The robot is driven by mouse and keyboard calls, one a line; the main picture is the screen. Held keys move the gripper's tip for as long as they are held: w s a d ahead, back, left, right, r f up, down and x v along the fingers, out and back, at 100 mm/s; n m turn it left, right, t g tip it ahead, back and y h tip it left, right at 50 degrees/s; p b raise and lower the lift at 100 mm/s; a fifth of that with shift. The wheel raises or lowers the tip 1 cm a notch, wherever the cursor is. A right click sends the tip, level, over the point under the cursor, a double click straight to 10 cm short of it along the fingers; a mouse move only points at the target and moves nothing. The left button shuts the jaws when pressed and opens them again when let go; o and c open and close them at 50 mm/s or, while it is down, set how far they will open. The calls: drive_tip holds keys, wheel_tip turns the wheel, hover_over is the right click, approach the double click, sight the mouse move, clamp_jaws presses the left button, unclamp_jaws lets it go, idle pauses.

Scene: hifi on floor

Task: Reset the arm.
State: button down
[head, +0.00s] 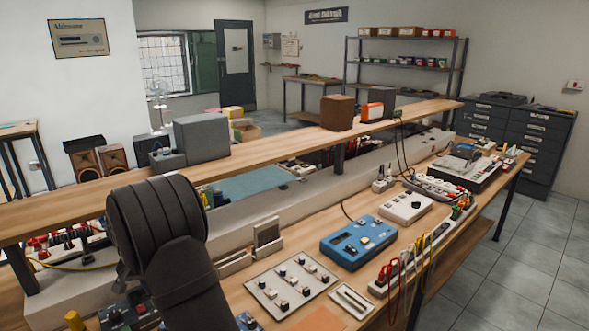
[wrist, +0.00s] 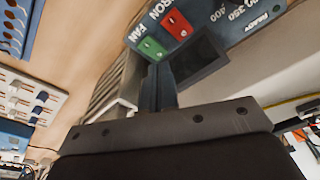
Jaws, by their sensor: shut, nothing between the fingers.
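My arm (head: 165,235) stands dark and bulky at the lower left of the head view, in front of the workbench. My gripper (wrist: 158,78) shows in the wrist view, its dark body across the bottom and its narrow fingers closed together, with nothing held. The fingers point toward a blue-grey device panel (wrist: 222,14) with a red and a green switch and the words FAN and READY. I cannot tell whether they touch it. In the head view the gripper is hidden behind the arm or out of frame.
A raised wooden shelf (head: 270,154) carrying speakers runs behind. Free floor (head: 500,277) lies at the right.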

wheel_tip(320, 180, down, 2)
drive_tip(key=shift+f, duration=0.15)
drive_tip(key=shift+r, duration=0.2)
drive_tip(key=shift+r, duration=3.9)
drive_tip(key=s+r+n+t+y, duration=0.1)
drive_tip(key=s+r+n+t, duration=0.1)
drive_tip(key=s+r, duration=1.1)
drive_tip(key=shift+s+d+r+n, duration=0.4)
drive_tip(key=shift+s, duration=0.15)
drive_tip(key=w+f+m+g+h, duration=0.1)
drive_tip(key=w+f+m+g, duration=0.1)
drive_tip(key=w+f, duration=1.1)
drive_tip(key=shift+w+a+f+m, duration=0.2)
drive_tip(key=shift+w+a+m, duration=0.2)
drive_tip(key=shift+w+a, duration=0.05)
